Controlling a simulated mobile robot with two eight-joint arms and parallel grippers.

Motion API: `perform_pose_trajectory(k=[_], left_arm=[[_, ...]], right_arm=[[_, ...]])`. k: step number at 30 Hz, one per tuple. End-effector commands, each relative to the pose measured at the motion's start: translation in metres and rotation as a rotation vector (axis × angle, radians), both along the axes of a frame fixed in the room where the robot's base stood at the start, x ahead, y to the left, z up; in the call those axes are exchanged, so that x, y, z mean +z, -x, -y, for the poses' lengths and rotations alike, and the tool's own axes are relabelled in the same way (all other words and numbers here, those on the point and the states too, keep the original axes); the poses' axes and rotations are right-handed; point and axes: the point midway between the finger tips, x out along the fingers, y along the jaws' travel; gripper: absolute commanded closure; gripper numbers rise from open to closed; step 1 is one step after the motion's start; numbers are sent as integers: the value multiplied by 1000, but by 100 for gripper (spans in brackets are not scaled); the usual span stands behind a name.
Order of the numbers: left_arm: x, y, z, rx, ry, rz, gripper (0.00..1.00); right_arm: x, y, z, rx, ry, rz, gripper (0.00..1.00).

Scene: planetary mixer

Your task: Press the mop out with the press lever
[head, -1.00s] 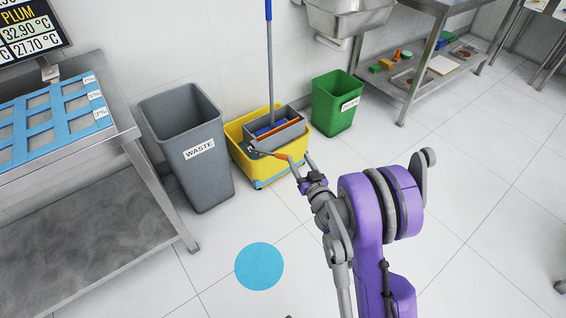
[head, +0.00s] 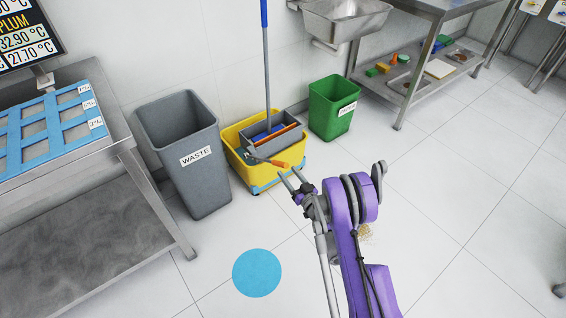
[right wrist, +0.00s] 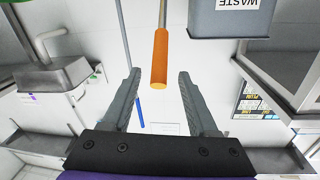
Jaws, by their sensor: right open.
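The yellow mop bucket (head: 234,143) stands on the floor by the wall, with a grey press (head: 260,130) on top. The mop's handle (head: 266,75) rises upright from the press; its head is mostly hidden inside. The press lever (head: 262,157) slants across the bucket's front and ends in an orange grip (head: 280,164). My right gripper (head: 289,171) is open just in front of this grip. In the right wrist view the orange grip (right wrist: 160,58) points into the gap between the open fingers, touching neither. My left gripper is not in view.
A grey waste bin (head: 195,180) stands close left of the bucket, and a green bin (head: 326,115) right of it. A steel table (head: 120,140) is at left, a shelf unit (head: 400,95) at right.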

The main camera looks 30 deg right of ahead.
Motion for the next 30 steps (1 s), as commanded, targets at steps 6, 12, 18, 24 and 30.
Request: perform_pose_trajectory(k=[6, 12, 18, 24, 30], left_arm=[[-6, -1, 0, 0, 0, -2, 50], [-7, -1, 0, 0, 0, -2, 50], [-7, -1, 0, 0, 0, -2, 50], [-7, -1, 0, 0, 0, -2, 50], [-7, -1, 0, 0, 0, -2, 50]], right_arm=[[-4, -38, 1, 1, 0, -1, 40], [-3, -53, 2, 0, 0, 0, 40], [-2, -55, 2, 0, 0, 0, 40], [-2, -54, 2, 0, 0, 0, 58], [-2, -54, 2, 0, 0, 0, 94]])
